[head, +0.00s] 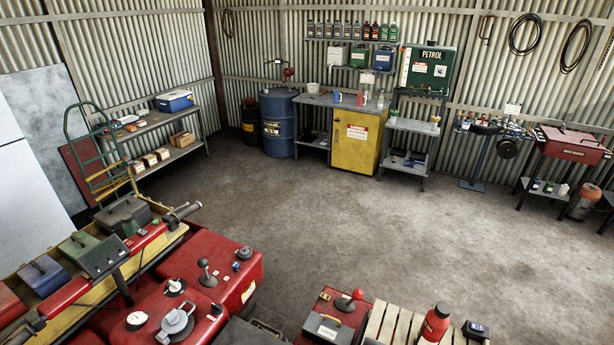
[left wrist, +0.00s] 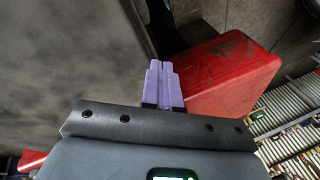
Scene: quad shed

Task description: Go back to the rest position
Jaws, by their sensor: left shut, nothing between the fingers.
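My left gripper (left wrist: 163,66) shows in the left wrist view with its two purple fingers together and nothing between them. A red box-shaped body (left wrist: 228,76) lies behind and to the right of the fingers in that view. I cannot tell whether the fingers touch it, but no contact is clear. Neither gripper shows in the head view. My right gripper is in neither view.
In the head view, red tanks (head: 238,290) with caps fill the lower left. A yellow cabinet (head: 355,145), a blue drum (head: 278,125) and shelves line the walls. The middle concrete floor (head: 350,220) is clear.

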